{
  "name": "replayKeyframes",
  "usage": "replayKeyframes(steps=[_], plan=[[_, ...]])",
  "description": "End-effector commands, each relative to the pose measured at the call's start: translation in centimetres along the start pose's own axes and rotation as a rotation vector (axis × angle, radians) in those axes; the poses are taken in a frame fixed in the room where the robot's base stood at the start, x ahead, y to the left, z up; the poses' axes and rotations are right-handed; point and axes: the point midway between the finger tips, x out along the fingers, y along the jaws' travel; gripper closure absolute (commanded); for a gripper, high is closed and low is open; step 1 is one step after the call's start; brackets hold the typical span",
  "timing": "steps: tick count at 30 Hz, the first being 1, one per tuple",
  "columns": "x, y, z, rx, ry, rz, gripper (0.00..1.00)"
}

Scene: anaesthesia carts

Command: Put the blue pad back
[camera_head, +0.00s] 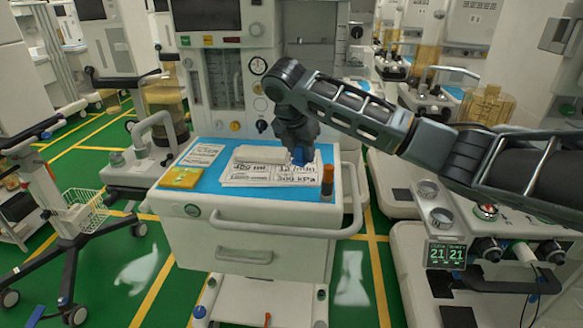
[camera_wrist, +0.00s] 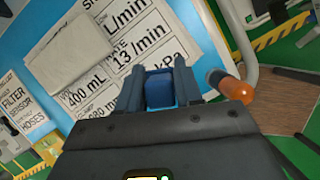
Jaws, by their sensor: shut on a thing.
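My gripper (camera_wrist: 160,88) is shut on a small blue pad (camera_wrist: 160,90), which shows between the two fingers in the wrist view. In the head view the blue pad (camera_head: 299,156) is at the tip of my gripper (camera_head: 300,155), low over the printed cards on the cart top. I cannot tell whether it touches them. The cart top (camera_head: 211,178) is covered in light blue. My wrist hides part of the cards in the wrist view.
Printed cards (camera_head: 262,177) and a folded white cloth (camera_head: 259,154) lie on the cart top. A yellow packet (camera_head: 180,178) is at its front left. An orange-and-black bottle (camera_head: 327,181) stands right of the pad. A handle rail (camera_head: 345,228) wraps the right corner.

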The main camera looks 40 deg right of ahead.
Motion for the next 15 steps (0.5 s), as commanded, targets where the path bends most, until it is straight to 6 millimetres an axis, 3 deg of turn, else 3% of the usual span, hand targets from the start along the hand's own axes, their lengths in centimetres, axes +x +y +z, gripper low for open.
replayKeyframes(steps=[6, 11, 15], plan=[[0.9, 2.1, -1.3, 0.001, -0.001, -0.001, 0.98], [1.7, 2.2, -1.7, 0.001, 0.000, -0.001, 0.98], [3.5, 2.1, -2.5, 0.002, 0.002, -0.003, 0.98]])
